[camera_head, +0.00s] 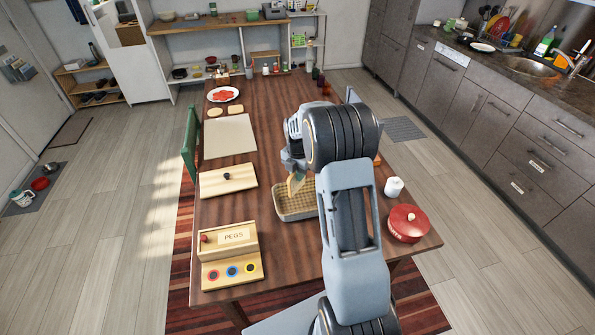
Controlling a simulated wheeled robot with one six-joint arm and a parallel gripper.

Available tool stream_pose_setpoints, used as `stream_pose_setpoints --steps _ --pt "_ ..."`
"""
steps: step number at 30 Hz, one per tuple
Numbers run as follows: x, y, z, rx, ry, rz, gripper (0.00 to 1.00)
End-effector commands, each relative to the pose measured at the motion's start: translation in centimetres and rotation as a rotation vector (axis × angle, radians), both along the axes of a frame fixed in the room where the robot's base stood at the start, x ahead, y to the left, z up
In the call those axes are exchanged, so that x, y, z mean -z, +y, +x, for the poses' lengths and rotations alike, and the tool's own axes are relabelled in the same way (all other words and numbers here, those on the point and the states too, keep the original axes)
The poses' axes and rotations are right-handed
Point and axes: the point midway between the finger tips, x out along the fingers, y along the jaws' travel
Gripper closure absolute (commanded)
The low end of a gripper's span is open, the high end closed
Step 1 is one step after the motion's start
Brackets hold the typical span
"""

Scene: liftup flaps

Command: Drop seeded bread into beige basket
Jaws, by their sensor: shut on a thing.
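The beige basket (297,215) stands on the wooden table, left of my forearm, which hides its right part. My gripper (294,178) hangs over the back part of the basket and is shut on a tan piece of bread (296,186). The bread is tilted and looks to be just above the basket. Seeds on it are too small to make out. Much of the gripper is hidden by my own wrist.
Left of the basket are a wooden board with a dark knob (228,180) and a PEGS box (229,240). A red lidded pot (407,222) and a white cylinder (394,187) stand to the right. A pale mat (230,137) lies farther back.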

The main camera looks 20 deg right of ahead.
Motion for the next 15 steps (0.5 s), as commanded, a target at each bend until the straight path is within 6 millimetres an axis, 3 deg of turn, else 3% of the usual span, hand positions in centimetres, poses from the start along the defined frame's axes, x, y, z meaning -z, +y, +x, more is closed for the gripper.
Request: stream_pose_setpoints --steps 4,14,15 --pt "1.7 0.0 0.0 -0.001 0.0 0.0 0.99" --pt "1.9 0.0 0.0 -0.001 -0.001 0.0 0.99" --pt "1.9 0.0 0.0 -0.001 -0.001 0.0 0.84"
